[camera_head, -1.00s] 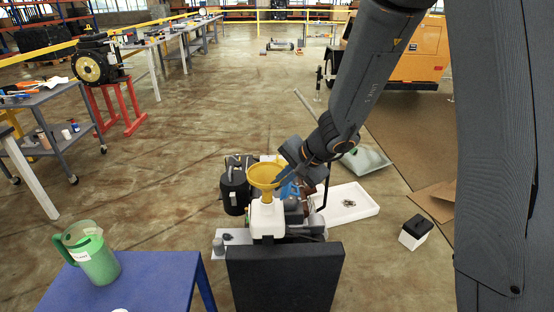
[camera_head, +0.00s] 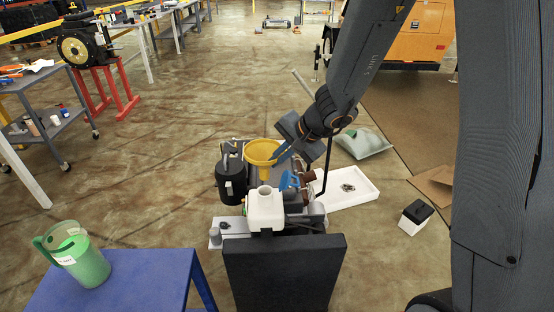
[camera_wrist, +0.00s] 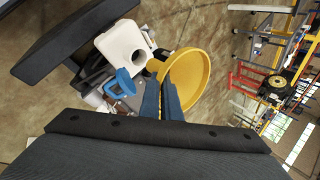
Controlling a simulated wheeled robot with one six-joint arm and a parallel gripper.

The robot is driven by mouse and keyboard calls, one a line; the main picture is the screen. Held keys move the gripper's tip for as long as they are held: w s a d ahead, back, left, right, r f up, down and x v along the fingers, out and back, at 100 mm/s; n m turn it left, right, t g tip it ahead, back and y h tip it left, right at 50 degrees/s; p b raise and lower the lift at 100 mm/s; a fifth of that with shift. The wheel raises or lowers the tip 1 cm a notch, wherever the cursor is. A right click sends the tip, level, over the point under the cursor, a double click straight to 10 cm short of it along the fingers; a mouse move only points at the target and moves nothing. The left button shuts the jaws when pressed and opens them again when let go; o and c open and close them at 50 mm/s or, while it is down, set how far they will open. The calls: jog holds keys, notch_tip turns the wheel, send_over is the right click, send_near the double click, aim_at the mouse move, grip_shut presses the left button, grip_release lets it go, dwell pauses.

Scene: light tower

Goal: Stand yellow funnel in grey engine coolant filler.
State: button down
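The yellow funnel (camera_head: 262,152) is held upright, bowl up, above and slightly behind the white coolant tank (camera_head: 266,212). The tank's grey filler neck (camera_head: 265,189) is open at the top. The funnel's spout points down behind the neck and appears apart from it. My gripper (camera_head: 286,152) is shut on the right side of the funnel's bowl. In the wrist view, my two fingers (camera_wrist: 161,99) pinch the wall of the funnel (camera_wrist: 190,82). The filler opening (camera_wrist: 138,57) shows beside the spout there, with a gap between them.
A blue-handled part (camera_head: 289,181) and a black canister (camera_head: 231,177) flank the tank on the engine. A dark panel (camera_head: 284,272) stands in front. A blue table (camera_head: 120,285) with a green jug (camera_head: 85,260) is at the lower left.

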notch_tip(320, 180, down, 9)
jog(key=b, duration=1.1)
dwell(0.7)
dwell(0.5)
jog(key=c, duration=1.9)
grip_release()
jog(key=shift+r, duration=0.1)
jog(key=v, duration=0.7)
jog(key=shift+s+d+r+p, duration=0.15)
jog(key=shift+s+r+p, duration=0.15)
jog(key=shift+p, duration=0.1)
jog(key=shift+w, duration=0.1)
